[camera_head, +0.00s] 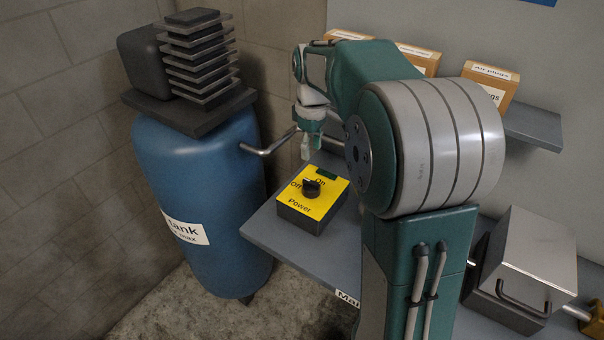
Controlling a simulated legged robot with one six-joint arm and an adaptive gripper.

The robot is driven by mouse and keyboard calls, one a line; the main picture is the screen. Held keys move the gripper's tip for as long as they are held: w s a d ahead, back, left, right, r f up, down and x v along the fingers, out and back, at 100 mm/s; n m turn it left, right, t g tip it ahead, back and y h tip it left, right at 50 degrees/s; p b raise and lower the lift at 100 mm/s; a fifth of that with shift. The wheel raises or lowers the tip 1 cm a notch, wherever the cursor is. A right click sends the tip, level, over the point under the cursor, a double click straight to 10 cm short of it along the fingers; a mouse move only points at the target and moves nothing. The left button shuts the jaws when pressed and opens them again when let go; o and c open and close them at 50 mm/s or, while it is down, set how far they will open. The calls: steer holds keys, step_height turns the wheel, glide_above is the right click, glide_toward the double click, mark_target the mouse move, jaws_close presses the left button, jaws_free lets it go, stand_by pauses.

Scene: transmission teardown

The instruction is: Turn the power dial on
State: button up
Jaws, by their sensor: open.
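The power dial (312,188) is a black knob on the yellow top of a dark control box (300,209). The top carries the words Off, On and Power. A small dark green patch (326,173) lies near its far edge. I cannot tell for sure which word the knob points to. My gripper (307,150) hangs above and just behind the box, pointing down and apart from the dial. It is open and looks empty, though its fingers are small in this view.
The box sits near the left corner of a grey bench (268,228). A blue tank (200,205) with a bent pipe (270,146) stands to the left. Cardboard boxes (490,82) line a shelf (533,125) behind. A metal-lidded case (525,262) stands at right.

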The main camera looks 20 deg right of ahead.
mark_target(311, 182)
step_height(311, 182, down, 9)
steer(key=shift+s+r, duration=0.1)
steer(key=shift+r, duration=0.05)
steer(key=shift+a+f, duration=0.1)
steer(key=shift+f, duration=0.5)
steer(key=shift+d+f, duration=0.1)
steer(key=shift+d, duration=0.2)
jaws_close()
steer(key=shift+a, duration=0.15)
